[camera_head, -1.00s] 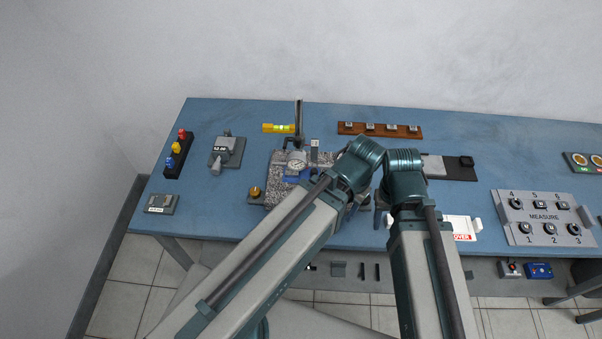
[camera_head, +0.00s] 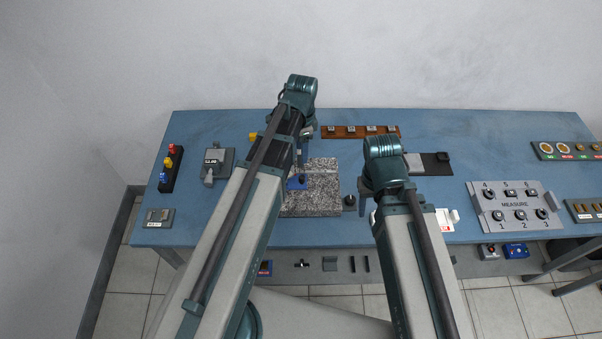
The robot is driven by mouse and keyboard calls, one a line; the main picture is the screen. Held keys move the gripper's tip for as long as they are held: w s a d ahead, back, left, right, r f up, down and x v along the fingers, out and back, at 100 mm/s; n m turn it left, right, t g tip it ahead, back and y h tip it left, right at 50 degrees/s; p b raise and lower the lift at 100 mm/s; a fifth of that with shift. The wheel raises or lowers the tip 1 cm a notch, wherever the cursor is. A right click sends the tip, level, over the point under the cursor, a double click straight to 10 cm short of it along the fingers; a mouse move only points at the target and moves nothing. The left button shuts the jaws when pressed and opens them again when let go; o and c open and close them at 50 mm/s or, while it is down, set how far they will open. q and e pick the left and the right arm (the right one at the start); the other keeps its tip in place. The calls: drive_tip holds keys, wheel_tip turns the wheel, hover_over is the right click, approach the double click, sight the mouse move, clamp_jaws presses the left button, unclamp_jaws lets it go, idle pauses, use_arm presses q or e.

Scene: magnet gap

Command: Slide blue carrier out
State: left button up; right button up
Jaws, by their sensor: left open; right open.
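The blue carrier (camera_head: 296,184) shows as a small blue patch on the speckled granite plate (camera_head: 318,203), just right of my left forearm, which hides part of it. A small dark part stands at its right edge. My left gripper (camera_head: 304,158) hangs below the wrist over the back of the plate and is open; its fingertips are hard to make out, and I cannot tell whether they touch anything. My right gripper (camera_head: 364,195) is open, right of the plate, partly hidden by its own arm. The dial gauge is hidden behind my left arm.
A wooden rack (camera_head: 360,132) with several small blocks lies behind. A grey display unit (camera_head: 216,162) and a dark stand with coloured knobs (camera_head: 172,168) are at left. A grey MEASURE panel (camera_head: 514,205) is at right. A small black knob (camera_head: 349,201) stands beside the plate.

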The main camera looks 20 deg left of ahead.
sight(302, 177)
use_arm(q)
drive_tip(key=shift+f, duration=0.15)
wheel_tip(302, 177, down, 14)
drive_tip(key=b, duration=1.4)
drive_tip(key=shift+r, duration=0.2)
drive_tip(key=shift+c, duration=0.2)
clamp_jaws()
drive_tip(key=shift+d, duration=0.1)
